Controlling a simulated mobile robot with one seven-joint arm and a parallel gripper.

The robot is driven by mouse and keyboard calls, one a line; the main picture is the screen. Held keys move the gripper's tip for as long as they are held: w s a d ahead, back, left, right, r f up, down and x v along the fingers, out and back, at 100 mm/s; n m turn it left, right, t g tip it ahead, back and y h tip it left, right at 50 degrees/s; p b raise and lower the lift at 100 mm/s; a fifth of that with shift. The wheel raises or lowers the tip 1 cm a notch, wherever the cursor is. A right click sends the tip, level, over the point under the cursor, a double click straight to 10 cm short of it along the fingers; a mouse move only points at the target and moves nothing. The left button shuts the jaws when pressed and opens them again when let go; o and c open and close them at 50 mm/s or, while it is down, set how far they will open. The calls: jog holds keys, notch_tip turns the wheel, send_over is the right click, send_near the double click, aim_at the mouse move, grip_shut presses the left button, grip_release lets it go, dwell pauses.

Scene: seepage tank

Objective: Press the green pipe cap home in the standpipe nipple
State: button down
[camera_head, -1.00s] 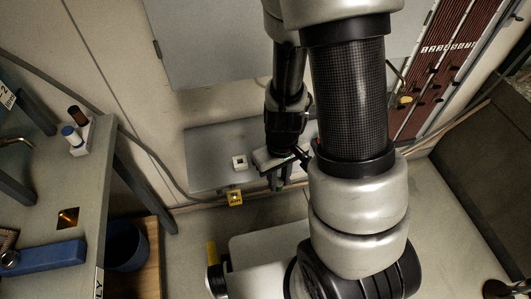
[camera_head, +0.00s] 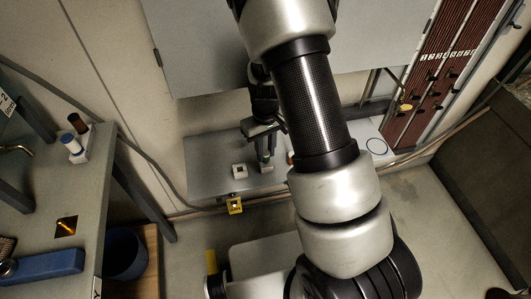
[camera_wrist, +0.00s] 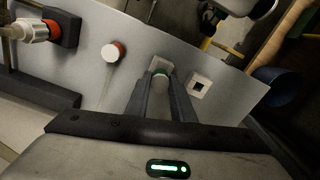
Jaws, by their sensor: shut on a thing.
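My gripper (camera_wrist: 160,84) is shut on a small pale cylinder with a green band, the pipe cap (camera_wrist: 160,74), seen between the fingertips in the wrist view. In the head view my gripper (camera_head: 265,150) hangs over the grey bench plate, with a bit of green showing below it. A pale square block (camera_wrist: 159,62), which looks like the standpipe nipple's base, shows just beyond the fingertips. The cap lines up with it in the wrist view. The cap's lower end and the nipple's mouth are hidden, so I cannot tell how deep the cap sits.
A pale square socket (camera_head: 240,171) with a dark hole stands on the grey plate (camera_head: 212,165), left of my gripper. A yellow tag (camera_head: 235,205) hangs at the plate's front edge. A red-and-white round fitting (camera_wrist: 112,52) stands nearby. A workbench (camera_head: 65,200) is at left.

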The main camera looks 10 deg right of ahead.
aim_at(265, 151)
jog(key=shift+f, duration=0.55)
jog(key=c, duration=1.5)
grip_release()
jog(key=shift+c, duration=0.2)
jog(key=shift+f, duration=0.2)
jog(key=r, duration=0.2)
jog(key=r+p, duration=0.1)
jog(key=r, duration=0.4)
jog(key=shift+w+r+p, duration=0.3)
jog(key=shift+w+p, duration=0.05)
jog(key=shift+w, duration=0.05)
jog(key=shift+s, duration=0.1)
